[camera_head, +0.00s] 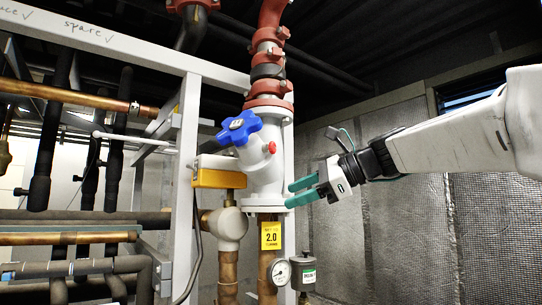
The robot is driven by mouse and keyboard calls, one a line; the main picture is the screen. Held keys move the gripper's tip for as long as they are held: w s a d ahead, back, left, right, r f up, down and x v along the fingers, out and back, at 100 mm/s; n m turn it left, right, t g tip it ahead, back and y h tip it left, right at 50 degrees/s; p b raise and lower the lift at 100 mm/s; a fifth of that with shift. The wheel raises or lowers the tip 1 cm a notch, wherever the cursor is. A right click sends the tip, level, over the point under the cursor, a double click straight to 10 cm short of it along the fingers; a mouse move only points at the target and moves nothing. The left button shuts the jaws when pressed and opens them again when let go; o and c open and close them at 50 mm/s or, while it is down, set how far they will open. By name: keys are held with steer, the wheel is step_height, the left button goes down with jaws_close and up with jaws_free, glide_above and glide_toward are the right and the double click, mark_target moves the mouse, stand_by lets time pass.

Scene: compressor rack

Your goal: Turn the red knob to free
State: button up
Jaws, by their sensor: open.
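A small red knob (271,147) sticks out from the right side of a white valve body (262,172). A larger blue handwheel (238,128) sits just to its upper left on the same valve. My gripper (287,195) has green fingers and reaches in from the right. Its fingers are open and appear empty, below and slightly to the right of the red knob, close in the picture to the lower part of the white valve. I cannot tell whether they touch the valve. The red knob is fully in sight and apart from the fingers.
A red pipe (270,60) rises above the valve. Below are a yellow tag (271,236), a pressure gauge (281,272) and a grey canister (304,272). A white frame post (186,170) and several pipes crowd the left. Open room lies right of the valve, before the silvery wall (400,240).

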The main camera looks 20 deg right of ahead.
mark_target(275, 147)
steer(key=w+d+r+m+t+y, duration=0.1)
steer(key=w+d+r+m+t, duration=0.15)
steer(key=r, duration=0.35)
steer(key=w+d+r+m+t+y, duration=0.1)
steer(key=w+d+r+m+y, duration=0.15)
steer(key=r, duration=0.35)
steer(key=shift+h, duration=0.45)
steer(key=x, duration=0.6)
steer(key=shift+s+a, duration=0.15)
steer(key=shift+s, duration=0.1)
steer(key=shift+w+a, duration=0.4)
steer(key=shift+w, duration=0.05)
steer(key=c, duration=1)
